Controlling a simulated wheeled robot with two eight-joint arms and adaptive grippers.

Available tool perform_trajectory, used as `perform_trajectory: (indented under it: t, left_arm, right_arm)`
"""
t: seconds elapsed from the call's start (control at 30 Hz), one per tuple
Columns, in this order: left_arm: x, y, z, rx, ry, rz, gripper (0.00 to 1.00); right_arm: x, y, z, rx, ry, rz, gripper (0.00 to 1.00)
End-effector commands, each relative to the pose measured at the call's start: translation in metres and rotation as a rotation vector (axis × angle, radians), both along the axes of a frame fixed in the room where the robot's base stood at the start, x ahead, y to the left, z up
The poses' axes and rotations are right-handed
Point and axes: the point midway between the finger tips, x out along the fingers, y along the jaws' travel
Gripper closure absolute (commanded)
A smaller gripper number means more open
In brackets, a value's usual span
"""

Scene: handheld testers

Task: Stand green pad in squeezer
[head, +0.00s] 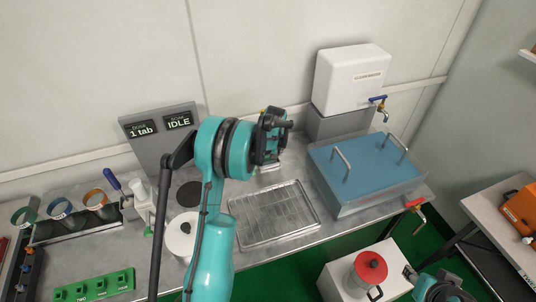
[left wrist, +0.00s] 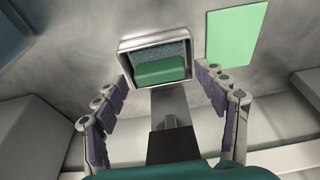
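My left gripper (head: 272,135) is over the back of the counter in the head view. In the left wrist view its two fingers (left wrist: 168,105) are spread wide with nothing gripped between them. Ahead of them is a metal-framed box (left wrist: 124,46), which looks like the squeezer. A thick dark green pad (left wrist: 162,70) is inside its opening, below a grey-blue textured surface. A flat light green rectangle (left wrist: 231,45) lies to the right of the box, apart from it. In the head view the arm and gripper mostly hide this area. My right gripper (head: 411,273) is partly visible at bottom right.
A wire-racked metal tray (head: 272,213) and a blue-lidded basin (head: 365,168) occupy the counter's middle and right. A grey display stand (head: 158,145) is behind my left arm. A white roll (head: 180,238) is beside it.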

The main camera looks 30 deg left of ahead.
Motion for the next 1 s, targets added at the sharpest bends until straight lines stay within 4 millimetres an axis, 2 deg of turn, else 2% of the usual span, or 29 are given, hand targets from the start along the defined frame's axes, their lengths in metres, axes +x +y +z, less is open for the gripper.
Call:
perform_trajectory:
  t: [0.23,0.33,0.7,0.8,1.0]
  left_arm:
    - [0.000,0.000,0.002,0.000,0.000,0.000,0.29]
    - [-0.001,-0.002,0.011,0.000,0.000,0.000,0.29]
    - [-0.015,-0.017,0.086,0.000,0.000,-0.001,0.29]
    - [-0.018,-0.020,0.102,0.000,0.000,-0.001,0.29]
    - [-0.022,-0.026,0.120,0.001,-0.002,-0.007,0.29]
  right_arm:
    - [0.000,0.000,0.002,0.000,0.000,0.000,0.60]
    - [0.000,0.000,0.006,0.000,0.000,0.000,0.60]
    - [0.000,0.000,0.033,0.000,0.000,0.000,0.60]
    - [0.000,0.000,0.038,0.000,0.000,0.000,0.60]
    - [0.000,0.000,0.042,0.000,0.000,0.000,0.60]
